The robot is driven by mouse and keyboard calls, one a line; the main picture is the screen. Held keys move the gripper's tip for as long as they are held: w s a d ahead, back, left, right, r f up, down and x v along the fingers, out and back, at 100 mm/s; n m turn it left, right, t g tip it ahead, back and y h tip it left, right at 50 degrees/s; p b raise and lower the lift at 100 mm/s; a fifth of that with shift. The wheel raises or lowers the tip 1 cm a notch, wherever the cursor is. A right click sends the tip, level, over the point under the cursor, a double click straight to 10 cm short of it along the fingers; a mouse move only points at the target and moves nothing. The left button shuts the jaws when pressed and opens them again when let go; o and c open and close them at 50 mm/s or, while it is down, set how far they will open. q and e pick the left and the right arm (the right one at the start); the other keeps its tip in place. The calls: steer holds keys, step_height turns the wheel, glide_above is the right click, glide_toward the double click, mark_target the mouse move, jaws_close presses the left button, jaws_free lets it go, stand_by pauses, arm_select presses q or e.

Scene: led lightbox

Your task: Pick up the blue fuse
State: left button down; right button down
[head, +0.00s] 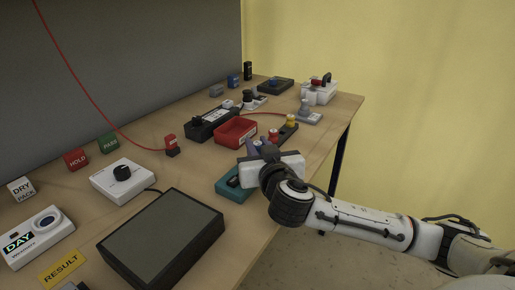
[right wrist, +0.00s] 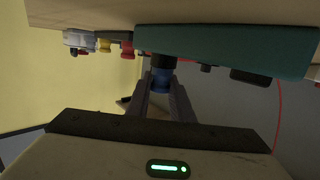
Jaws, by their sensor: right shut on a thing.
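My right gripper (head: 259,147) is over the bench near its front edge, just above and behind the teal box (head: 235,193). In the right wrist view its two fingers (right wrist: 161,88) are shut on the blue fuse (right wrist: 161,79), with one finger on each side. A dark part sits between the fuse and the teal box (right wrist: 220,42) in that view. I cannot tell whether the fuse is still touching the box. In the head view the gripper mostly hides the fuse. My left gripper is not in view.
A red tray (head: 237,134) and a dark strip with red and yellow knobs (head: 289,130) stand just behind the gripper. A black flat panel (head: 165,240) and a white dial box (head: 123,180) lie to the left. A red cable (head: 82,85) hangs at the left.

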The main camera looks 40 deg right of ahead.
mark_target(258, 143)
step_height(258, 143, up, 10)
steer(key=shift+r+p, duration=0.1)
steer(key=shift+p, duration=0.45)
steer(key=shift+s, duration=0.1)
stand_by(0.5)
